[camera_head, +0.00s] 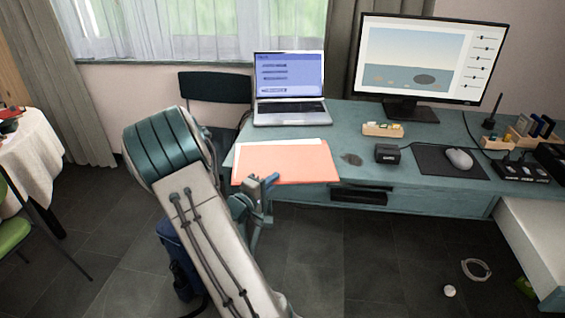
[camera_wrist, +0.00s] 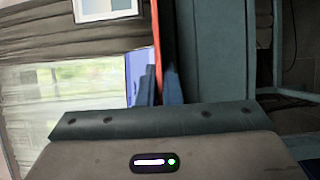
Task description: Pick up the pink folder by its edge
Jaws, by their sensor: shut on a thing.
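The pink folder (camera_head: 295,160) lies on the left end of the teal desk (camera_head: 405,178), with white paper showing along its back and left edges. Its front edge is at the desk's front edge. My gripper (camera_head: 268,182) is at that front edge, left of the folder's middle, with its blue fingers shut on the edge. In the wrist view, the folder (camera_wrist: 156,45) shows edge-on as a thin orange-pink strip running down between the fingers (camera_wrist: 160,90). How deep the grip goes is hidden.
A laptop (camera_head: 290,85) stands behind the folder. A small black box (camera_head: 387,153), a wooden tray (camera_head: 383,130), a monitor (camera_head: 430,58) and a mouse (camera_head: 459,158) on a dark mat are to the right. A dark chair (camera_head: 215,88) stands behind the desk's left end. The floor in front is mostly clear.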

